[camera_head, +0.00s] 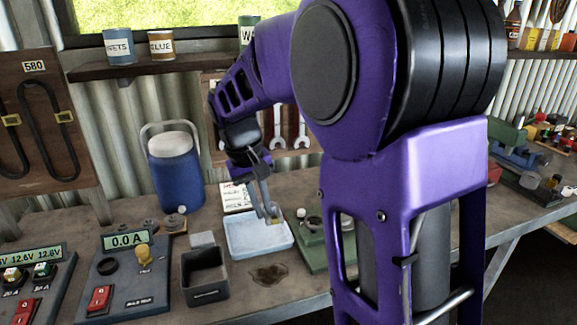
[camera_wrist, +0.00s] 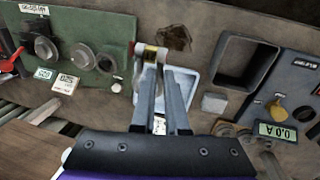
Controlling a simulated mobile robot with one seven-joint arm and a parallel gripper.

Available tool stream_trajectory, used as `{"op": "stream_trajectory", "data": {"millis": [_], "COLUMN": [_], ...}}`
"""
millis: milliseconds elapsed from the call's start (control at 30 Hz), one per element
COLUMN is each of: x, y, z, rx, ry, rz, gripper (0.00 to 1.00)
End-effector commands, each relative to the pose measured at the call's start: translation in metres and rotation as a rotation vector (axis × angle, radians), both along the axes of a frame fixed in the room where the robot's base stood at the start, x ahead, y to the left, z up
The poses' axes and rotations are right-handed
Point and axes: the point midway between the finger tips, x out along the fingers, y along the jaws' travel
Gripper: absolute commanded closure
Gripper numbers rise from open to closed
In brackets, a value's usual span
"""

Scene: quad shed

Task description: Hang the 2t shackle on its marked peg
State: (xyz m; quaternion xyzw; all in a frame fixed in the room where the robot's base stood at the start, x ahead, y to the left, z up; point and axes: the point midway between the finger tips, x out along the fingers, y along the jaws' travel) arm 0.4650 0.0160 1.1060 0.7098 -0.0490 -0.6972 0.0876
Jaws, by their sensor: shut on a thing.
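My gripper (camera_head: 268,212) is over the pale blue tray (camera_head: 246,248) on the bench, pointing down. In the head view only a small yellowish bit of the shackle (camera_head: 275,219) shows by the fingertips. A green panel (camera_wrist: 75,22) with round grey posts and small white labels lies beside the tray; it also shows in the head view (camera_head: 316,254), partly behind my arm. I cannot read which label marks 2t.
A dark open box (camera_head: 206,278) and a grey meter unit (camera_head: 124,272) stand left of the tray. A blue cooler jug (camera_head: 174,172) stands behind, near a board of hung wrenches (camera_head: 278,130). A dark stain (camera_head: 269,273) marks the bench in front of the tray.

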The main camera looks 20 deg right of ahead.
Motion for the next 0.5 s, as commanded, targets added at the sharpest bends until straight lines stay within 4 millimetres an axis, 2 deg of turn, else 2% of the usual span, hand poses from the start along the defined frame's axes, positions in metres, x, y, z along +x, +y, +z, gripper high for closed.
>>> {"op": "stream_trajectory", "data": {"millis": [167,333,500], "x": [0.029,0.072,0.109], "y": [-0.025,-0.064,-0.105], "z": [-0.015,-0.025,-0.025], "rx": [0.0,-0.003,-0.008], "ry": [-0.085,-0.258,-0.485], "rz": [-0.015,-0.021,-0.016], "gripper": [1.0,1.0,1.0]}}
